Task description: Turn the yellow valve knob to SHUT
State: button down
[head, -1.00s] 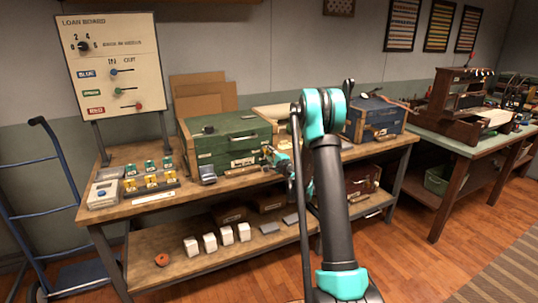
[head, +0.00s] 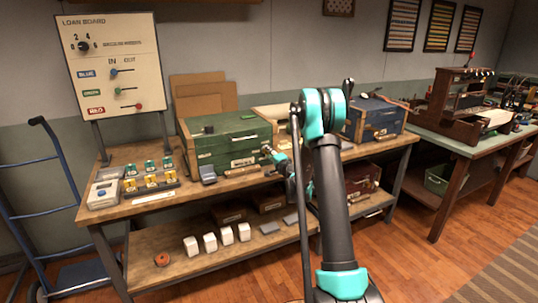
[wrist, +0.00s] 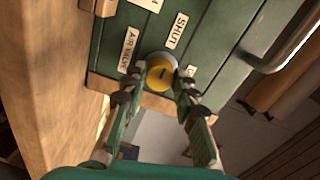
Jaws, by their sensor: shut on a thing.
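The yellow valve knob (wrist: 162,79) sits on the green chest's panel in the wrist view, with a short dark mark on its face. My gripper (wrist: 162,85) has one finger on each side of the knob and is shut on it. The SHUT label (wrist: 177,31) is above the knob, and the AIR VALVE label (wrist: 130,49) is to its upper left. Another label (wrist: 192,74) at its right is partly covered by a finger. In the head view my gripper (head: 268,152) is at the right end of the green chest (head: 222,145); the knob cannot be made out there.
The chest stands on a wooden workbench (head: 150,208). A metal handle (wrist: 290,45) sticks out to the right of the knob in the wrist view. A blue chest (head: 375,120) stands to the right on the bench. Yellow and green pieces stand at the left.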

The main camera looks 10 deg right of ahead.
jog(key=c, duration=1.2)
grip_release()
jog(key=shift+s, duration=0.1)
jog(key=v, duration=1.2)
jog(key=shift+r, duration=0.1)
